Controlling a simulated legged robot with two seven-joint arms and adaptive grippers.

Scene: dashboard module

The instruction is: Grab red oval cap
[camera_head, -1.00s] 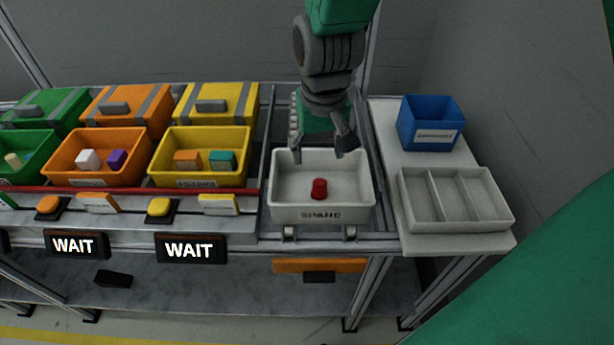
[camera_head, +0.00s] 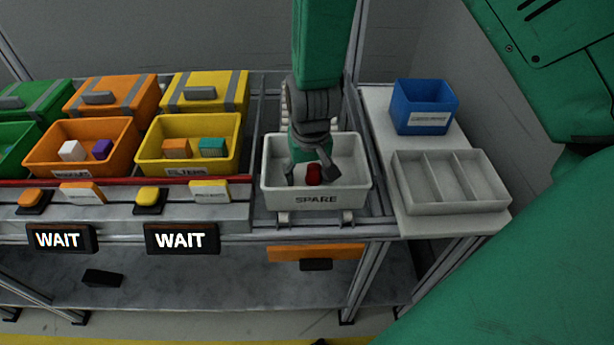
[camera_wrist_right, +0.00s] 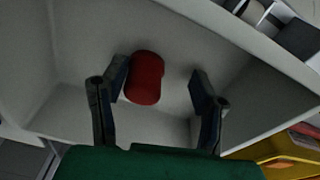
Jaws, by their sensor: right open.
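The red oval cap (camera_head: 314,174) is in the white bin marked SPARE (camera_head: 316,198). In the right wrist view the cap (camera_wrist_right: 145,77) lies between the two fingers, close to the left finger and well apart from the right one. My right gripper (camera_head: 312,179) reaches down into the bin from above, and in the wrist view the gripper (camera_wrist_right: 160,85) is open around the cap. I cannot tell whether the left finger touches the cap. My left gripper is not in view.
The bin walls (camera_wrist_right: 72,45) stand close around the gripper. A yellow bin (camera_head: 190,158) and an orange bin (camera_head: 80,160) with blocks are to the left. A grey divided tray (camera_head: 450,205) and a blue box (camera_head: 423,106) are to the right.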

